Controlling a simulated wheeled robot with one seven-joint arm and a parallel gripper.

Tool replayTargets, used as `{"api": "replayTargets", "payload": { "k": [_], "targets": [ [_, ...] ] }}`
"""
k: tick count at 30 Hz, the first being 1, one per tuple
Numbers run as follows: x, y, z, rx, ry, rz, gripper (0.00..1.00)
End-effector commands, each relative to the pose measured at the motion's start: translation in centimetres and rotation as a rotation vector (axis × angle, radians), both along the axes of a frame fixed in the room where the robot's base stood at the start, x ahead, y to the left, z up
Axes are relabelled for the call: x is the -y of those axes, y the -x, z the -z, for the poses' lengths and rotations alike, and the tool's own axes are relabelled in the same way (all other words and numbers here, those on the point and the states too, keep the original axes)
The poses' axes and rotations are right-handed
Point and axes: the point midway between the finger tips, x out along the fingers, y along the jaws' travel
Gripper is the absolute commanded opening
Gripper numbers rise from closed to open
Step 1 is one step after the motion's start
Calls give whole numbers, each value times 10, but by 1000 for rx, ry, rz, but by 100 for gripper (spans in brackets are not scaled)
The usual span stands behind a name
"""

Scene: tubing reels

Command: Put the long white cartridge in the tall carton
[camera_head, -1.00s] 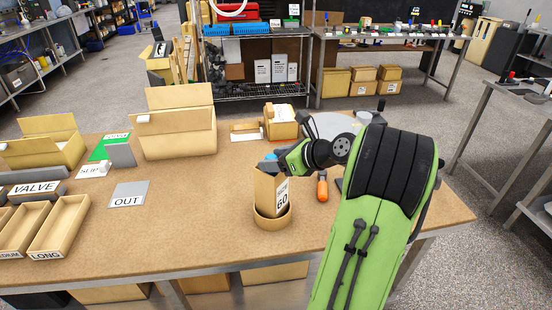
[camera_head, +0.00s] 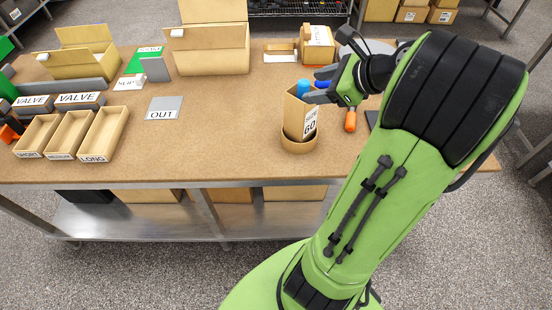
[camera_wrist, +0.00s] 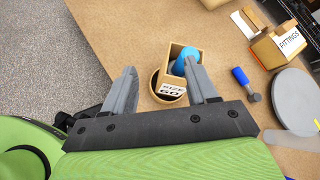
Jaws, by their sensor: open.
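The tall carton (camera_head: 301,115), labelled "SIZE GO", stands slightly tilted in a round brown ring (camera_head: 299,145) on the workbench. It also shows in the wrist view (camera_wrist: 174,86). A blue cylindrical end (camera_wrist: 184,61) shows at the carton's open top; it also shows in the head view (camera_head: 303,86). No white body shows under it, so I cannot tell whether it is the long white cartridge. My gripper (camera_head: 312,86) is open at the carton's top.
A blue-handled tool (camera_wrist: 241,76), a grey round disc (camera_wrist: 294,101) and a fittings box (camera_wrist: 277,46) lie to the right. An orange handle (camera_head: 350,121) lies beside the carton. Trays, including the LONG tray (camera_head: 104,135), and an OUT plate (camera_head: 164,108) are left. The bench middle is clear.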

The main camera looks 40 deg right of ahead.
Motion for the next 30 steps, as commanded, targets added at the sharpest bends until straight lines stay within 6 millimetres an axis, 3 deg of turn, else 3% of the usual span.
{"api": "replayTargets", "payload": {
  "k": [1, 5, 9, 12, 15, 18, 30],
  "targets": [
    [-36, -13, -3, -20, 149, -149, 58],
    [-118, -14, -1, -56, 582, -580, 58],
    [-195, 25, 3, -31, 1062, -1120, 58],
    [-224, 68, 8, 24, 1367, -1484, 58],
    [-232, 102, 15, 82, 1578, -1753, 58],
    [-231, 120, 20, 118, 1688, -1897, 58],
    [-230, 123, 21, 125, 1719, -1936, 58]
  ]
}}
